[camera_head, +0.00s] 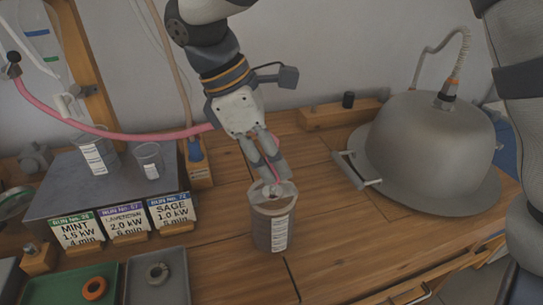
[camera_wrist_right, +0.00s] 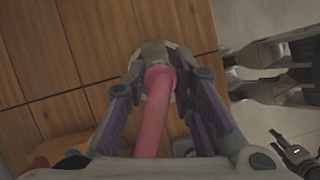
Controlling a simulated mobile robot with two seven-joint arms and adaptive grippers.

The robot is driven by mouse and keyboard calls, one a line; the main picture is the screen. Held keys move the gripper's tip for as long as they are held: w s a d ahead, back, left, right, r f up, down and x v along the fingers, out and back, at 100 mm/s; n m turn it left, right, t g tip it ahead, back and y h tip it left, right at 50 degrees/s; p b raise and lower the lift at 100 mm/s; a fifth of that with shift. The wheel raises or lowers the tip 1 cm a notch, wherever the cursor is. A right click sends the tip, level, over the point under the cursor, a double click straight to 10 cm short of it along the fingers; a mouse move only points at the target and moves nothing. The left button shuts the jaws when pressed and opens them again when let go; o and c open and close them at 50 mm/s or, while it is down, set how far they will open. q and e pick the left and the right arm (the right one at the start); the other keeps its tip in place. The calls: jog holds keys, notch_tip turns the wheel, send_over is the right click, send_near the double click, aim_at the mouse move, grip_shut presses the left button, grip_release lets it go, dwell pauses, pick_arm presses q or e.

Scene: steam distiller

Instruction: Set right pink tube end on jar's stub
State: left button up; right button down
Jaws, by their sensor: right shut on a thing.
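My right gripper (camera_head: 268,160) is above the jar and shut on the right end of the pink tube (camera_head: 150,136). The tube runs in from the upper left, passes behind the gripper and shows again between the fingers. The dark jar (camera_head: 262,232) stands upright on the table with a white label and a pale top. Its stub (camera_head: 273,189) is just under the fingertips. In the wrist view the pink tube (camera_wrist_right: 153,122) lies between both fingers, and its end meets a grey cylindrical piece (camera_wrist_right: 154,52). I cannot tell whether the tube fits over it. My left gripper is not in view.
A grey domed vessel (camera_head: 427,145) with a hose stands at the right. At the left are a grey platform (camera_head: 60,195) with cups, the Mint, Lavender and Sage cards (camera_head: 123,222), and a green tray (camera_head: 75,285). The table in front of the jar is clear.

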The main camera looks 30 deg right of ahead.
jog(key=shift+f, duration=0.15)
jog(key=shift+f, duration=0.7)
jog(key=shift+f, duration=0.15)
jog(key=shift+f, duration=0.3)
jog(key=c, duration=1.3)
grip_release()
jog(key=shift+r, duration=3.55)
